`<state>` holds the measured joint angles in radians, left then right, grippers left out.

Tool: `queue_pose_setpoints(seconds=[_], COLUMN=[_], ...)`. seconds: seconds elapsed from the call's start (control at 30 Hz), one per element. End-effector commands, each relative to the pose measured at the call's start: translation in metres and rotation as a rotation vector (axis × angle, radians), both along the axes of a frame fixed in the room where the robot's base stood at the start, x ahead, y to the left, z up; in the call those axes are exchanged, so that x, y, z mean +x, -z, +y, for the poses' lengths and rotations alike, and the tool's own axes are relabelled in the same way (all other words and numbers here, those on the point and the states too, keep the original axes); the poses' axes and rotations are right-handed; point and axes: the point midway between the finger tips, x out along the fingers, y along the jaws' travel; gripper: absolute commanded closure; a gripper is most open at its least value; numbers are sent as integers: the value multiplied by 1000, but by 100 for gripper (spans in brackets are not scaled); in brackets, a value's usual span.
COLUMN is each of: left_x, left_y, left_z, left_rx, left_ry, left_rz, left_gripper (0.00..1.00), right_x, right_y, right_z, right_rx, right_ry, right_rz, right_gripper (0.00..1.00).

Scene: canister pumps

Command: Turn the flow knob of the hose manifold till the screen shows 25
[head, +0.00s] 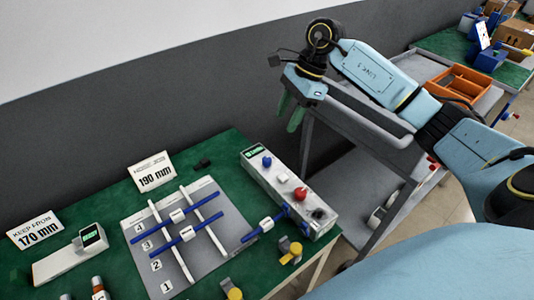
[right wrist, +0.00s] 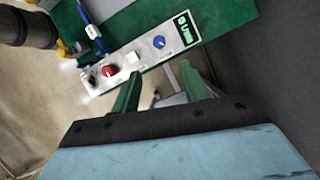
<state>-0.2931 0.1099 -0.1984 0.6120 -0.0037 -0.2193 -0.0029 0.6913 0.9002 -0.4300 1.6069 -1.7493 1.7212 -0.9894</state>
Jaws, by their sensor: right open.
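A pale control box (head: 252,175) stands at the right edge of the green table. It carries a small green-lit screen (head: 253,151), a blue knob (head: 267,161), a white button (head: 283,177), a red knob (head: 300,193) and a dark round part (head: 318,213). No label tells which knob is for flow. In the right wrist view the screen (right wrist: 185,28) is lit, but I cannot read its digits; the blue knob (right wrist: 159,42) and red knob (right wrist: 110,71) also show. My right gripper (head: 290,112) is open and empty, apart from the box. My left gripper is out of view.
A grey board (head: 222,240) with blue and white tubes lies left of the box. Signs reading 190 mm (head: 152,172) and 170 mm (head: 36,230) stand behind. Yellow fittings (head: 290,250) sit near the table's front edge. An orange crate (head: 464,84) is at the far right.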

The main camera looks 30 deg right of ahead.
Motion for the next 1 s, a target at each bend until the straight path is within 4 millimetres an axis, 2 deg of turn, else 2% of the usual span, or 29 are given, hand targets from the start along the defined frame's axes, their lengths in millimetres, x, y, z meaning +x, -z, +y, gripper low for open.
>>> queue_pose_setpoints(seconds=[0.4, 0.6, 0.8, 1.0], left_x=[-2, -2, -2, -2], left_y=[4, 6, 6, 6], left_z=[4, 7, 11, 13], left_rx=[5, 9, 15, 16], left_ry=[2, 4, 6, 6], left_rz=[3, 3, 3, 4], left_gripper=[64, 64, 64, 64], right_x=[4, 7, 8, 8], right_y=[76, 105, 118, 119], right_z=[32, 44, 49, 50], right_rx=[7, 6, 5, 5], right_ry=[0, 0, 0, 0], right_rz=[5, 2, 1, 1], right_gripper=[55, 55, 55, 55])
